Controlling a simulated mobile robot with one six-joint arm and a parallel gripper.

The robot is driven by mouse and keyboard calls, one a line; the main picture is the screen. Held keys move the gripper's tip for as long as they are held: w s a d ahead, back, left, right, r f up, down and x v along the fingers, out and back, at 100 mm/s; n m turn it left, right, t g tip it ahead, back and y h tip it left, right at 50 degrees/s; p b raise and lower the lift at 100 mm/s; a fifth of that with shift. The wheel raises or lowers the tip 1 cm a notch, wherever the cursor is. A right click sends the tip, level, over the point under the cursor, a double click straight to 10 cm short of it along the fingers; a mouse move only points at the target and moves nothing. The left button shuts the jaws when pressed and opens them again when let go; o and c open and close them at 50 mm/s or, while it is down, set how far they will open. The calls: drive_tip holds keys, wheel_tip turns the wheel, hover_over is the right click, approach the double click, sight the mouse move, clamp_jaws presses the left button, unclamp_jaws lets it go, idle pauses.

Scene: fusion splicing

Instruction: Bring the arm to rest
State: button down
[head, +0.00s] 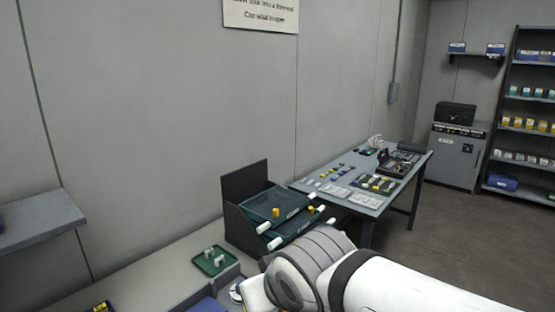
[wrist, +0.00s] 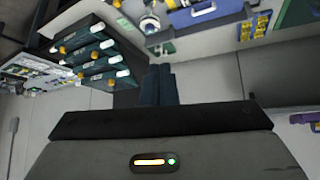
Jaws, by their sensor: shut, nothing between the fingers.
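My gripper (wrist: 157,82) shows in the wrist view as two dark fingers side by side with no gap between them. It is shut and empty, and touches nothing that I can see. My white and grey arm (head: 340,280) reaches across the lower right of the head view. Its far end lies low in the picture, and the fingers cannot be made out there.
A dark rack with green trays (head: 275,205) stands near my arm; it also shows in the wrist view (wrist: 97,58). A small green tray (head: 214,262) lies on the bench. Behind is a grey table (head: 372,201) with small parts. Open floor (head: 450,240) lies right.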

drive_tip(key=s+d+f+m+g+h, duration=0.1)
drive_tip(key=s+d+f+m+g, duration=0.1)
drive_tip(key=d+f, duration=0.4)
drive_tip(key=s+d+f+m+g+h+b, duration=0.1)
drive_tip(key=d+f, duration=0.4)
drive_tip(key=d, duration=0.5)
drive_tip(key=s+m+g+h, duration=0.1)
drive_tip(key=m, duration=0.1)
drive_tip(key=shift+d+f+m, duration=0.3)
drive_tip(key=shift+f, duration=0.1)
drive_tip(key=shift+s+a, duration=0.1)
drive_tip(key=shift+a, duration=0.05)
